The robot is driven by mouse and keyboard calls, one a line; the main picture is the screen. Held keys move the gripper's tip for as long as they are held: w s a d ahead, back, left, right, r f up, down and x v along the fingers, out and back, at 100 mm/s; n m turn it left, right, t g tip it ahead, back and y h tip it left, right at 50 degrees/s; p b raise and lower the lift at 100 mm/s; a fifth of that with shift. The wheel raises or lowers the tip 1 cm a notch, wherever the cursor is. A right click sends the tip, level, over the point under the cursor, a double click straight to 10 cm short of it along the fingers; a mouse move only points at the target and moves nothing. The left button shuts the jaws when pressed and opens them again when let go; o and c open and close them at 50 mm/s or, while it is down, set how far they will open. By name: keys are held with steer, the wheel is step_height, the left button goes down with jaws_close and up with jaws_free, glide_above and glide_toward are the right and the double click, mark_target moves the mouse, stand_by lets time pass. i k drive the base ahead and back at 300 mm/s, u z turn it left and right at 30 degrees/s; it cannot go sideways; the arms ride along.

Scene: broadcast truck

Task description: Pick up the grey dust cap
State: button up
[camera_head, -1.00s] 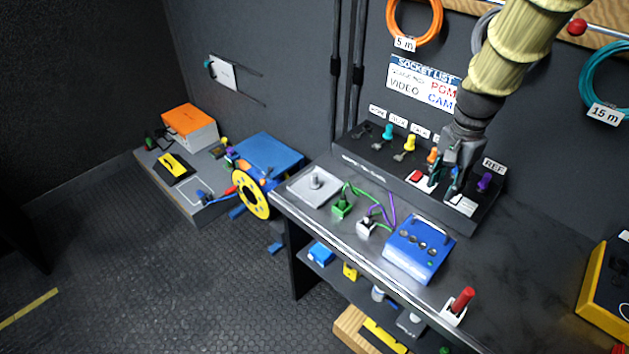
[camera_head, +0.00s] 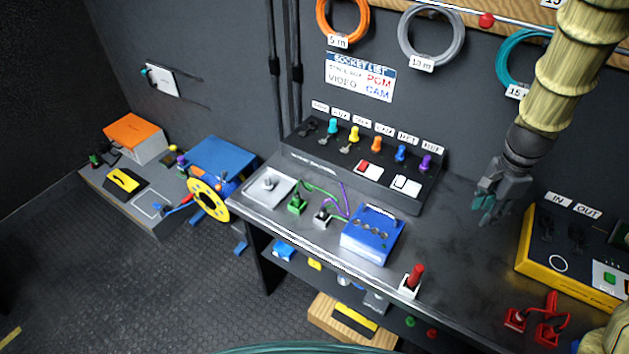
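A small grey knob-shaped piece (camera_head: 268,184), which looks like the grey dust cap, stands upright on a square light-grey tray (camera_head: 255,197) at the left end of the bench. My gripper (camera_head: 484,210) hangs over the right part of the bench, well to the right of the tray and apart from it. Its fingers point down and are seen edge-on, so I cannot tell how far they are open. I see nothing held between them.
Green and white connectors (camera_head: 297,204) with cables and a blue box (camera_head: 372,235) lie right of the tray. The socket panel (camera_head: 340,172) with coloured caps stands behind.

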mark_target(269, 185)
steer(key=z, duration=0.15)
steer(key=k, duration=0.15)
steer(key=u, duration=1.55)
steer(key=i, duration=0.5)
steer(key=z, duration=0.05)
